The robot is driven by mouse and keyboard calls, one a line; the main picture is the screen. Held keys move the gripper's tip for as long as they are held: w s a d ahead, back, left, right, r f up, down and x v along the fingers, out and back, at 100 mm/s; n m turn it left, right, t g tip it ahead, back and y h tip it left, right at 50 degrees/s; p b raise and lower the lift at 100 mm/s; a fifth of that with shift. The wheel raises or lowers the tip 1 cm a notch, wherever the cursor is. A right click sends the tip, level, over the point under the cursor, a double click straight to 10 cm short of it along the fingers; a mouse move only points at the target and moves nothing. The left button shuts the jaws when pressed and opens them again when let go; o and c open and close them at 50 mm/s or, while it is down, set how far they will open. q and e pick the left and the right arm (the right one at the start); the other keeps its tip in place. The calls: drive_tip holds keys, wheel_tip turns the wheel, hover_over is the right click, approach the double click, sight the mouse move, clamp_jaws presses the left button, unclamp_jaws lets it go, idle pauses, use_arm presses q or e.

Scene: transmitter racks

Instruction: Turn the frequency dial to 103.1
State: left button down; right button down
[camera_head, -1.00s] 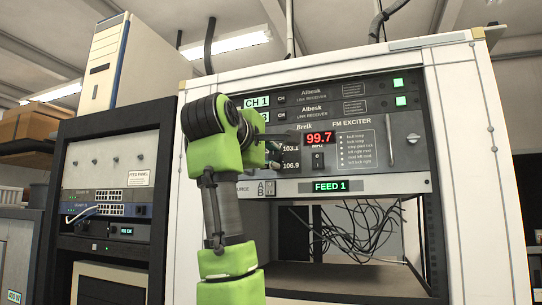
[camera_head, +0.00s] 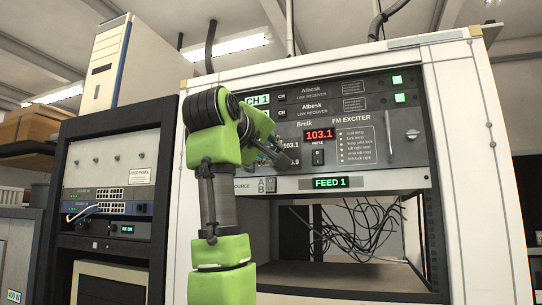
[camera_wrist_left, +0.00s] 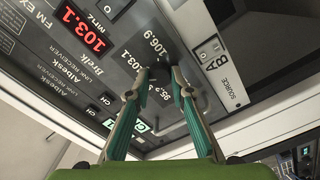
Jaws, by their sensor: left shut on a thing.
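The FM exciter panel (camera_head: 372,145) is in the rack, with a red frequency display (camera_head: 319,135) reading 103.1. The display also reads 103.1 in the left wrist view (camera_wrist_left: 80,28). My left gripper (camera_head: 284,160) is at the panel just left of and below the display. In the left wrist view its two fingers (camera_wrist_left: 159,72) are shut on the frequency dial, which is mostly hidden between the dark fingertips. Printed labels around the dial include 103.1 (camera_wrist_left: 132,61) and 106.9 (camera_wrist_left: 153,43). My right gripper is not in view.
Two link receivers (camera_head: 330,97) sit above the exciter. A switch (camera_head: 318,157) is right of my left gripper. Below are the source strip with a green FEED 1 display (camera_head: 329,183) and an open bay with hanging cables (camera_head: 355,230).

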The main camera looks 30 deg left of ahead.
use_arm(q)
drive_tip(key=m, duration=0.5)
drive_tip(key=shift+f+b, duration=0.15)
drive_tip(key=shift+b, duration=0.25)
idle(0.3)
drive_tip(key=c, duration=1.8)
unclamp_jaws()
drive_tip(key=shift+w, duration=0.1)
drive_tip(key=v, duration=1.2)
drive_tip(key=shift+d, duration=0.1)
